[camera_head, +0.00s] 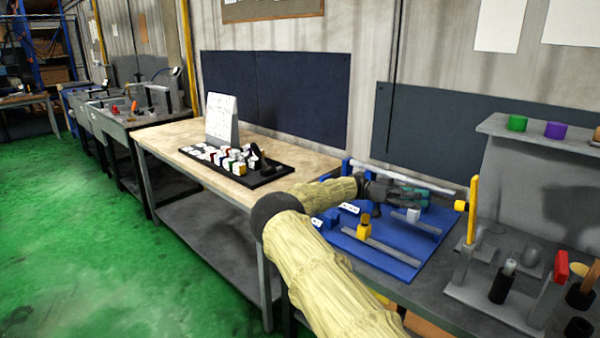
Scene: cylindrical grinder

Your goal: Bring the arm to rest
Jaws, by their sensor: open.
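My arm, in a pale yellow cover, reaches from the bottom of the head view up over the bench. My gripper (418,192) is at its end, dark with greenish fingers, and points to the right. It is open, above the back part of the blue fixture plate (385,257) and close to a light grey horizontal rod (420,180). I cannot tell whether it touches the rod. I see nothing held between the fingers. My forearm hides the left part of the plate.
A wooden-topped table (185,138) stands to the left with a black tray (268,179) of small blocks and a white flip stand (222,119). A grey rack (510,300) with posts stands at right, below a shelf (535,133) with coloured cups. Green floor (90,240) is open at left.

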